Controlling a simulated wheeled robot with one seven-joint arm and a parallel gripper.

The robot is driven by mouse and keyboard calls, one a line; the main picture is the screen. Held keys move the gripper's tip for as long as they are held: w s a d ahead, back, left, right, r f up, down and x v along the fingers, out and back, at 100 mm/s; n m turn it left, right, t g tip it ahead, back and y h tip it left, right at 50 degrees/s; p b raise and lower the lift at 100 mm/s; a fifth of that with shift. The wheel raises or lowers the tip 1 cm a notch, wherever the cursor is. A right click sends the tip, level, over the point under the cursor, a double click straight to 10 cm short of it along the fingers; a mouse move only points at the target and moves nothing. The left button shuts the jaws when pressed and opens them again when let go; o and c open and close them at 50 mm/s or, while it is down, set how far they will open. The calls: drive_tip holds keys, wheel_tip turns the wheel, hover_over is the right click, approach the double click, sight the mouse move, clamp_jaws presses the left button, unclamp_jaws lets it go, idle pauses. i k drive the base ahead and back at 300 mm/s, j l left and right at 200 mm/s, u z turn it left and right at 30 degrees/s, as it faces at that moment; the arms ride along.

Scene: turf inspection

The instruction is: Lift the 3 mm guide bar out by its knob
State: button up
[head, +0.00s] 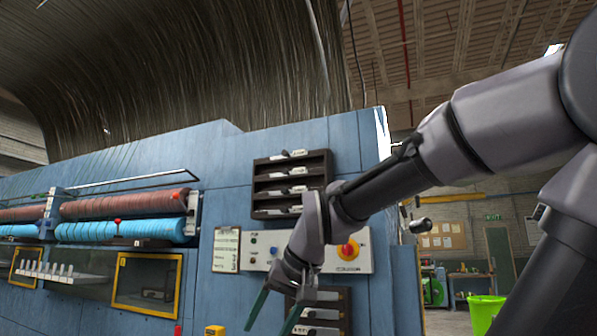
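A dark rack (262,196) with several stacked slots is fixed to the blue machine panel, with pale labelled pieces in the slots. A second dark rack (345,312) shows low down, partly hidden behind my gripper. The labels are too small to read, so I cannot tell which piece is the 3 mm guide bar, and I cannot make out its knob. My gripper (266,330) points downward in front of the panel, left of the lower rack. Its two green fingers are apart, with nothing seen between them; their tips are near the bottom edge of the view.
A control panel with a red knob on yellow (348,250) is partly behind my arm. A clipboard (226,250) hangs to its left. Red and blue rollers (125,228) and a yellow-framed window (147,283) are farther left. A green bucket (485,312) stands at the right.

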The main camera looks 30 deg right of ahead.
sight(287, 173)
drive_tip(key=z, duration=0.7)
